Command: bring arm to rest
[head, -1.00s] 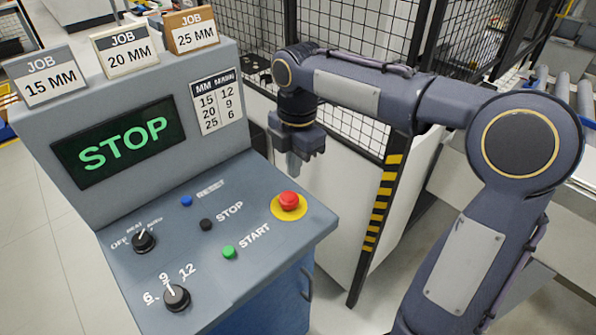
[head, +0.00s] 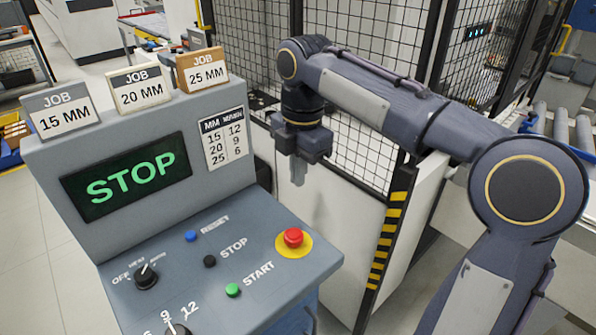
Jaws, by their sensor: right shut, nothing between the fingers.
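My right gripper (head: 298,172) hangs at the end of my right arm, fingers pointing down, shut and empty. It is in the air behind and to the right of the control console (head: 75,165), touching nothing that I can see. The console's screen (head: 130,176) reads STOP in green. Its panel carries a red button on a yellow base (head: 293,238), a green START button (head: 232,289), a black STOP button (head: 209,261), a blue RESET button (head: 190,236) and two black knobs. My left gripper is not in view.
Job cards for 15 MM (head: 62,113), 20 MM (head: 140,88) and 25 MM (head: 203,70) stand on the console top. A black mesh fence (head: 375,30) and a yellow-black striped post (head: 386,245) stand behind my right arm. Rollers (head: 560,125) are at the far right.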

